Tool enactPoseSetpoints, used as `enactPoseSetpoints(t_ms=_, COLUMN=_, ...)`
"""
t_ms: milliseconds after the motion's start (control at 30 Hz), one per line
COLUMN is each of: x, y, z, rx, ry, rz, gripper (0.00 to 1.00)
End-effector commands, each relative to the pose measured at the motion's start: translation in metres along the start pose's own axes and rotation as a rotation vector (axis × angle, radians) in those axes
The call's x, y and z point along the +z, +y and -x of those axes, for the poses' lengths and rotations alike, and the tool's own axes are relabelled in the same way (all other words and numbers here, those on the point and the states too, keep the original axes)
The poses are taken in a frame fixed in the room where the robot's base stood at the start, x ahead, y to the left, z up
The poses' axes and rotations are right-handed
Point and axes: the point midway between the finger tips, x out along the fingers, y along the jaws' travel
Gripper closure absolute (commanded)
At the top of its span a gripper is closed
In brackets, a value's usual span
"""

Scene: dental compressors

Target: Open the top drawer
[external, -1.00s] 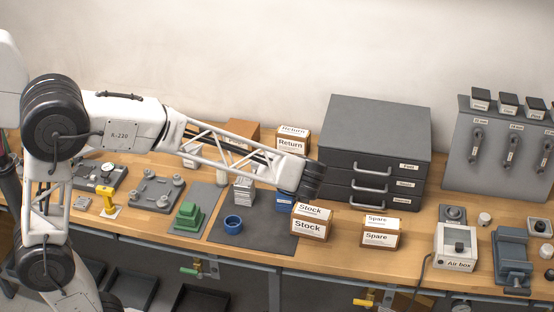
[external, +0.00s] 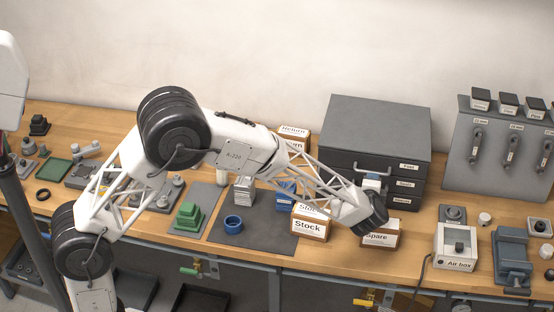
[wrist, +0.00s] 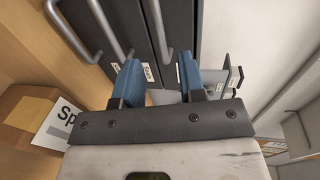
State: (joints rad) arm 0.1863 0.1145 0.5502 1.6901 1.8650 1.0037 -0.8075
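The dark grey drawer cabinet (external: 375,125) stands at the back of the bench with three stacked drawers, all shut. The top drawer's bar handle (external: 372,168) shows just above my gripper (external: 372,184). In the wrist view the cabinet appears turned sideways, and the top handle (wrist: 157,28) is the rightmost of three bars. My gripper (wrist: 158,66) is open, with two blue fingers apart. The top handle's near end lies between the finger lines in that picture; I cannot tell whether it is within the fingers' reach. My wrist hides the lower handles in the external view.
A Stock box (external: 308,226) and a Spare box (external: 380,240) stand in front of the cabinet, close under my arm. A blue ring (external: 233,224) lies on the dark mat.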

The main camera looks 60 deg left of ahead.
Motion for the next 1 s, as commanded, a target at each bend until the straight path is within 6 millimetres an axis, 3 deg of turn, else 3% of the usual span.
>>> enactPoseSetpoints(t_ms=467, x=0.001, y=0.000, z=-0.006, rx=0.001, ry=-0.002, rz=0.001, gripper=0.63)
enactPoseSetpoints(t_ms=1000, x=0.001, y=0.000, z=-0.059, rx=0.002, ry=-0.002, rz=0.001, gripper=0.63)
